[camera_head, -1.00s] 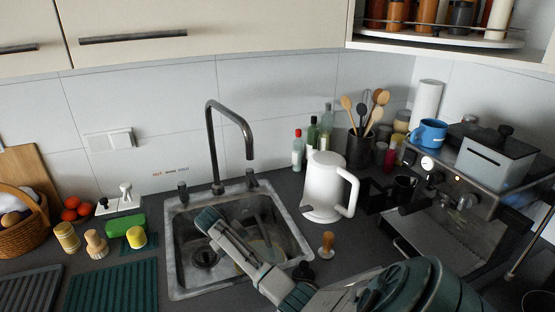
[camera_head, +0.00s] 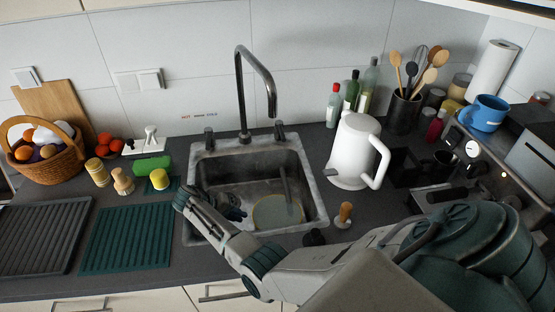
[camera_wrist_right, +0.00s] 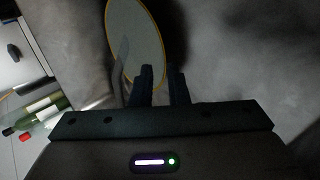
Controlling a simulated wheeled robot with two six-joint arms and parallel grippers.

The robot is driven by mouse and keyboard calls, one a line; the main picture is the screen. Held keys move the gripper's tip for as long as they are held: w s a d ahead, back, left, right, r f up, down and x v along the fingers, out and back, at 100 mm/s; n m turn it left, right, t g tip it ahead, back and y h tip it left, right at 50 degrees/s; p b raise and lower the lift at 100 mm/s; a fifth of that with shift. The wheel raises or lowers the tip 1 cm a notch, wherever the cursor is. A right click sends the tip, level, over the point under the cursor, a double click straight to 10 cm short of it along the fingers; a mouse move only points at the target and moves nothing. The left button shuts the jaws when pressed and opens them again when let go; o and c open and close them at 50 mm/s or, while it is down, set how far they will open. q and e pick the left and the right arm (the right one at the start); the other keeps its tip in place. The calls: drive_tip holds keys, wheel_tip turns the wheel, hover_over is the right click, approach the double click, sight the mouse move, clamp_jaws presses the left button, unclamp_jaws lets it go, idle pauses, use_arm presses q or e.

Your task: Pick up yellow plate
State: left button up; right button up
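The yellow plate (camera_head: 277,212) is in the sink, in the right part of the basin. It has a pale face and a yellow rim. In the right wrist view the plate (camera_wrist_right: 137,38) stands out as a tilted oval beyond the fingers. My right gripper (camera_head: 240,212) is down in the sink, just left of the plate in the head view. In the wrist view its two dark fingers (camera_wrist_right: 161,82) have a gap between them, and the left finger overlaps the plate's lower right edge. I see nothing held between them. My left gripper is in neither view.
The sink rim (camera_head: 314,190) surrounds the basin, with a tall faucet (camera_head: 240,85) behind it. A white kettle (camera_head: 355,150) and a wooden-handled tamper (camera_head: 344,214) stand to the right. A green mat (camera_head: 128,238) and a dark rack (camera_head: 42,235) lie to the left.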

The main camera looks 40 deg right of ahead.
sight(255, 227)
drive_tip(key=shift+p+x, duration=0.3)
drive_tip(key=shift+x, duration=0.7)
drive_tip(key=p+x, duration=0.1)
drive_tip(key=x, duration=0.4)
drive_tip(key=shift+s+d+f, duration=0.1)
drive_tip(key=shift+d+f, duration=0.05)
drive_tip(key=shift+d, duration=0.1)
drive_tip(key=shift+c, duration=0.2)
clamp_jaws()
